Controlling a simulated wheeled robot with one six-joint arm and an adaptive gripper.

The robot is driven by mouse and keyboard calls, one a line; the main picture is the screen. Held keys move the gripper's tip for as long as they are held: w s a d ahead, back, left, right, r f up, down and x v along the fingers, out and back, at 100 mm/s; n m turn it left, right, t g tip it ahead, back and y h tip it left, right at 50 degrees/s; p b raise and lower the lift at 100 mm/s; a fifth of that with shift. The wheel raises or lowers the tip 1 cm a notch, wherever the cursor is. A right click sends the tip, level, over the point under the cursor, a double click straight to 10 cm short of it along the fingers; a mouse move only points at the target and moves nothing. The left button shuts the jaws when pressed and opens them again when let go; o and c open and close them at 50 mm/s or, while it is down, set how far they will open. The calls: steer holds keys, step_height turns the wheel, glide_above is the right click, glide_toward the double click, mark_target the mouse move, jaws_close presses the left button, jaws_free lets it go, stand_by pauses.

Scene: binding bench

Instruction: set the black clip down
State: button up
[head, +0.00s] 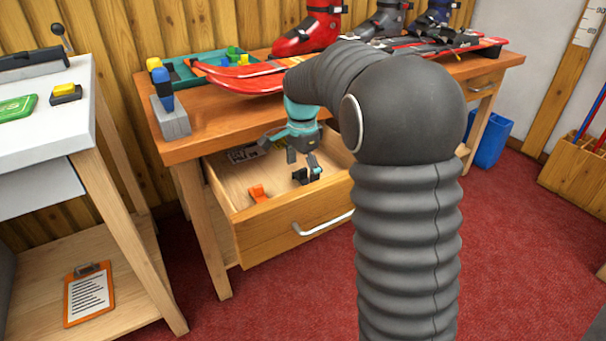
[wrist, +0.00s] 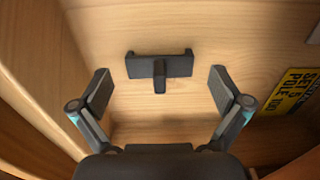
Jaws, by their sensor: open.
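The black clip (wrist: 160,67) lies on the wooden floor of the open drawer (head: 281,220). In the wrist view it is a dark bar with raised ends and a short stem in the middle. My gripper (wrist: 160,90) is open around and just short of it, with a finger to each side and clear gaps between. In the head view my gripper (head: 304,174) reaches down into the drawer, and the clip (head: 300,176) is partly hidden by the fingers.
An orange clip (head: 259,194) lies in the drawer to the left. A yellow label card (wrist: 293,90) lies at the drawer's side. The drawer walls stand close around my gripper. Red skis (head: 240,80) and boots are on the bench above.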

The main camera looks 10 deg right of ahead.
mark_target(303, 170)
step_height(303, 170, up, 10)
steer(key=shift+r+p, duration=0.1)
steer(key=shift+p, duration=0.65)
steer(key=s+r+n+t, duration=0.2)
steer(key=s+r+n, duration=0.2)
steer(key=s, duration=0.5)
steer(key=s+f+n+t, duration=0.1)
steer(key=s+f+n, duration=0.2)
steer(key=s, duration=0.7)
steer(key=s+f+n+t, duration=0.2)
steer(key=s+f+n, duration=0.2)
steer(key=s+n, duration=0.3)
steer(key=s, duration=0.4)
steer(key=shift+s+t, duration=0.25)
steer(key=shift+t, duration=0.05)
steer(key=shift+d, duration=0.1)
